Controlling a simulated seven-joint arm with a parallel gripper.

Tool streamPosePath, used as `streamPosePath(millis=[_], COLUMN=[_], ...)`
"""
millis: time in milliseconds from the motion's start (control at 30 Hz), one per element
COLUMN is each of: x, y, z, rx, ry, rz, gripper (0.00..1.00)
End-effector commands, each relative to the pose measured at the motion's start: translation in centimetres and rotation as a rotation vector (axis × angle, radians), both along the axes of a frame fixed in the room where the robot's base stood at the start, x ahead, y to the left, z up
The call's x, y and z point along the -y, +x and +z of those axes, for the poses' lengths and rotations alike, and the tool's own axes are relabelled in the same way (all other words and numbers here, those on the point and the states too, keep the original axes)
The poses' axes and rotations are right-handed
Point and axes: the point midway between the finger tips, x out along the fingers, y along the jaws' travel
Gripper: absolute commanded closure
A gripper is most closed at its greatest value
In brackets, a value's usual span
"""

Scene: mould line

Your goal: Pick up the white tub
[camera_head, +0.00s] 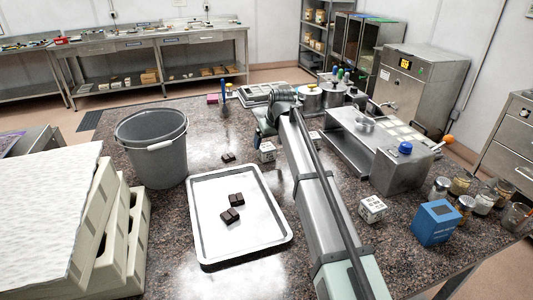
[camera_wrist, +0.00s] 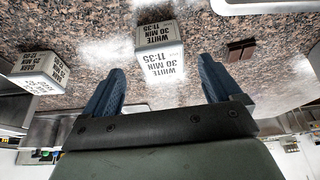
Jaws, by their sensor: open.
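A small white tub (camera_wrist: 160,36) has dark print reading WHITE 30 MIN 11:35 and stands on the speckled counter. In the head view this tub (camera_head: 267,152) is right of the tray's far end, close by my wrist. My gripper (camera_wrist: 160,66) is open, its two blue fingers spread apart. In the wrist view the tub appears ahead of the gap between the fingertips; I see no contact. A second white tub (camera_wrist: 38,71), with a DARK 25 MIN label, stands to the left there; it is likely the printed tub (camera_head: 372,208) right of my arm.
A metal tray (camera_head: 215,249) holding dark chocolate pieces (camera_head: 232,214) lies left of my arm. A grey bucket (camera_head: 152,150) stands further left. A steel machine (camera_head: 400,172) and a blue box (camera_head: 435,222) are on the right. Bare counter lies between tray and tub.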

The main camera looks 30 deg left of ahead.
Motion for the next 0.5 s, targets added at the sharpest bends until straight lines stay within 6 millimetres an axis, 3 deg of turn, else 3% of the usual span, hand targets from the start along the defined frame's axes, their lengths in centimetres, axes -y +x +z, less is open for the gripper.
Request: streamPosePath(millis=[333,500], x=[-0.6,-1.3], y=[0.4,0.9], z=[-1.6,-3.5], rx=[-0.001,-0.002], ry=[0.000,-0.001], rz=[0.000,0.000], gripper=[0.08,0.08])
